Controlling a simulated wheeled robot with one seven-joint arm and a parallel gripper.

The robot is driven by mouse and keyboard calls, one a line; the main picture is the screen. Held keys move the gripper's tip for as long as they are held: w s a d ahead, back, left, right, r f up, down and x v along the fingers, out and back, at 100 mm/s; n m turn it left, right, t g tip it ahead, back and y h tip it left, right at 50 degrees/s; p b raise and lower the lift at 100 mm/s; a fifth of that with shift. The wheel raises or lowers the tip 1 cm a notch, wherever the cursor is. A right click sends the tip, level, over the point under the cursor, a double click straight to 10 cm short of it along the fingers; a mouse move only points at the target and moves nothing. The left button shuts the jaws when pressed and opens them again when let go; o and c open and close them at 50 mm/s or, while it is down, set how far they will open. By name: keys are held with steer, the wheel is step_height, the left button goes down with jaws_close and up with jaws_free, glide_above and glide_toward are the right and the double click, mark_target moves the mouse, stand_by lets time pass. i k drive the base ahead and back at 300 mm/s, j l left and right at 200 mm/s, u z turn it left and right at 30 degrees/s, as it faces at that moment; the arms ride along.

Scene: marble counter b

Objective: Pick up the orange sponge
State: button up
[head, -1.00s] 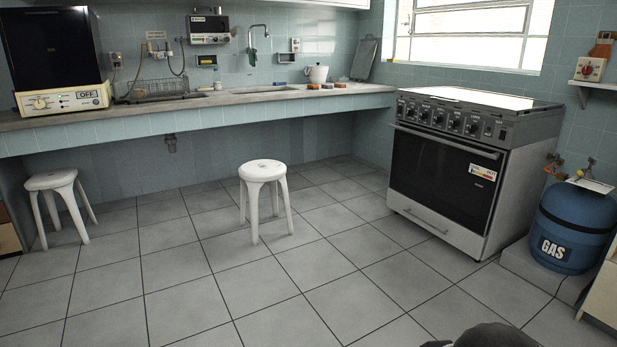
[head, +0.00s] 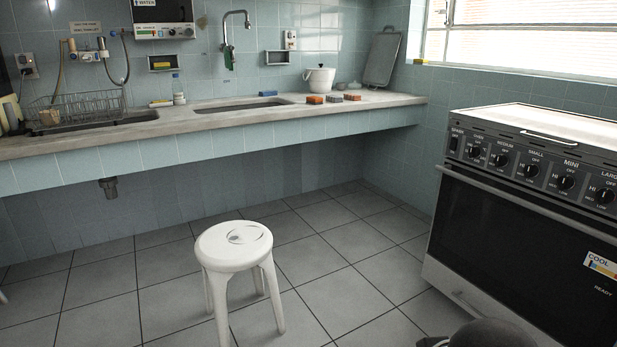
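An orange sponge (head: 315,99) lies on the marble counter (head: 228,117), near its front edge and below the white pot. A dark, greyish block (head: 334,98) and a reddish block (head: 352,97) lie in a row to its right. These are small, and I cannot make out their details. A dark rounded part of my own arm shows at the bottom right edge. The fingers of my gripper are not in view.
A white stool (head: 233,245) stands on the floor before the counter. The stove (head: 535,190) stands at the right. A sink (head: 240,106), a blue sponge (head: 268,93), a white pot (head: 319,80) and a dish rack (head: 75,108) are around the counter. Floor between stool and stove is clear.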

mark_target(314, 100)
steer(key=i, duration=2.15)
steer(key=i+z, duration=0.1)
steer(key=i, duration=0.35)
steer(key=i+j+z, duration=0.15)
steer(key=i, duration=0.3)
